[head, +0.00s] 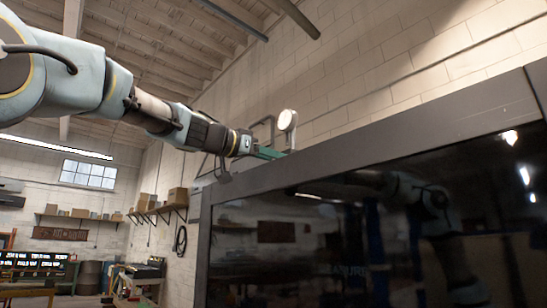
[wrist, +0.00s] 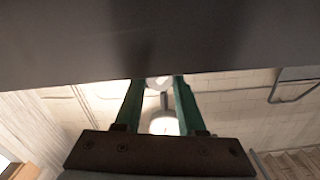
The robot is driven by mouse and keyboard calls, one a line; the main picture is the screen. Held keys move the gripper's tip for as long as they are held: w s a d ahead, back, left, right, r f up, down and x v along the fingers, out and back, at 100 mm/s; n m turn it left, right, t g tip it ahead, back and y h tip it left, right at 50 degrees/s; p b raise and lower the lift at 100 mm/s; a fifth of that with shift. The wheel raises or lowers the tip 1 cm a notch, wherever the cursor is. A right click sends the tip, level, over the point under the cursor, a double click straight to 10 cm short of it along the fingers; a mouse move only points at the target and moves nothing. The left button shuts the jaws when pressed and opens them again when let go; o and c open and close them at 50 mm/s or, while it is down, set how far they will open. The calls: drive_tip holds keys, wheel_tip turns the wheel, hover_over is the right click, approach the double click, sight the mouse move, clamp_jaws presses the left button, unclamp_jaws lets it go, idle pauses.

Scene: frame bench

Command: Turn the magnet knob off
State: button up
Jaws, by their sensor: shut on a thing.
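My gripper (head: 272,153) has green fingers and reaches the top edge of the dark frame from the left. In the wrist view the fingers (wrist: 158,82) stand apart, with a pale rounded part (wrist: 158,84) between their tips. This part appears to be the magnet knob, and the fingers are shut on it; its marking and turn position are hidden. A white round dial gauge (head: 287,120) stands upright just beyond the fingertips, and it also shows between the fingers in the wrist view (wrist: 163,124). The magnet base is mostly hidden.
The grey frame (head: 380,133) with a glossy dark panel (head: 330,240) fills the lower right, close under the fingers. In the wrist view its surface (wrist: 150,40) fills the top. A pale block wall (head: 370,60) stands behind. Shelves with boxes (head: 170,203) are far left.

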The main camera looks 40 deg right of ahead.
clamp_jaws()
drive_tip(key=shift+n+b, duration=0.3)
drive_tip(key=shift+f+n+b, duration=0.15)
drive_tip(key=shift+n+b, duration=0.55)
drive_tip(key=shift+n, duration=0.2)
drive_tip(key=n+b, duration=0.1)
drive_tip(key=n, duration=0.2)
drive_tip(key=shift+w, duration=0.1)
drive_tip(key=shift+n+b, duration=0.55)
drive_tip(key=shift+n, duration=1.15)
drive_tip(key=o, duration=0.9)
unclamp_jaws()
